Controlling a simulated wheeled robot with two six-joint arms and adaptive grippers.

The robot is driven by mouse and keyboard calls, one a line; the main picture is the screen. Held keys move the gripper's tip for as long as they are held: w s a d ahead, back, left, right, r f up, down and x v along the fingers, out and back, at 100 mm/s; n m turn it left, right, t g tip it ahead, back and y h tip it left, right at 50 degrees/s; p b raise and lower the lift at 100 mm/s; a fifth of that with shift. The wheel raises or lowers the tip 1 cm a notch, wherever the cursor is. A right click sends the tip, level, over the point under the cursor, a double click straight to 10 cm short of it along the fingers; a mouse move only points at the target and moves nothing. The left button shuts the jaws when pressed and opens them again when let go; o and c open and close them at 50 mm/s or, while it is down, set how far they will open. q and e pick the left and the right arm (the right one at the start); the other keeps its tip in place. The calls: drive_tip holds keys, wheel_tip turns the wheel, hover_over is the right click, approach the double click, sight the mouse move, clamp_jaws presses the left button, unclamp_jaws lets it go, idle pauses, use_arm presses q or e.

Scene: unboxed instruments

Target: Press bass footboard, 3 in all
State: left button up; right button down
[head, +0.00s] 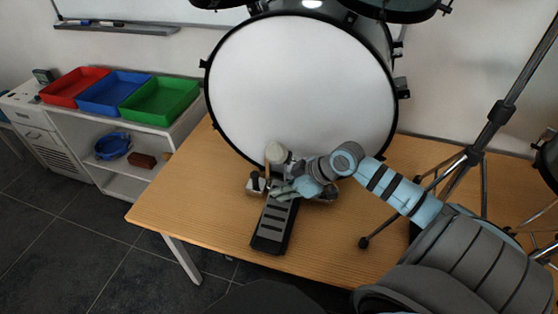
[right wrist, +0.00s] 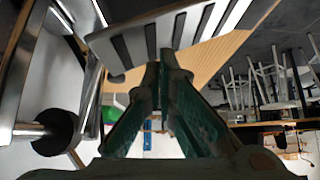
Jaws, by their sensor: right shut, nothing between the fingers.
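The bass drum (head: 302,85) stands on the wooden table with its white head facing me. The footboard (head: 272,224) of its pedal, dark with grey stripes, lies in front of the drum. It also shows in the right wrist view (right wrist: 185,32), large and close beyond the fingers. The round beater (head: 276,153) is up near the lower drum head; whether it touches cannot be told. My right gripper (head: 281,191) is at the upper part of the footboard, its fingers together (right wrist: 158,72) and empty. Contact with the board is unclear. My left gripper is not in view.
A wooden table (head: 180,195) carries the drum, with free surface left of the pedal. A black stand (head: 480,150) rises at right, near my right arm. Red, blue and green trays (head: 160,100) sit on a white shelf unit at left.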

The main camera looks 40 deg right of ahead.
drive_tip(key=shift+f, duration=0.15)
drive_tip(key=shift+f+b, duration=1.35)
drive_tip(key=shift+f, duration=0.4)
wheel_tip(320, 180, up, 4)
drive_tip(key=p, duration=0.4)
drive_tip(key=shift+f, duration=0.3)
wheel_tip(320, 180, down, 4)
drive_tip(key=b, duration=0.2)
drive_tip(key=shift+r+b, duration=0.2)
drive_tip(key=shift+b, duration=0.2)
wheel_tip(320, 180, up, 4)
drive_tip(key=p, duration=0.4)
drive_tip(key=shift+f, duration=0.15)
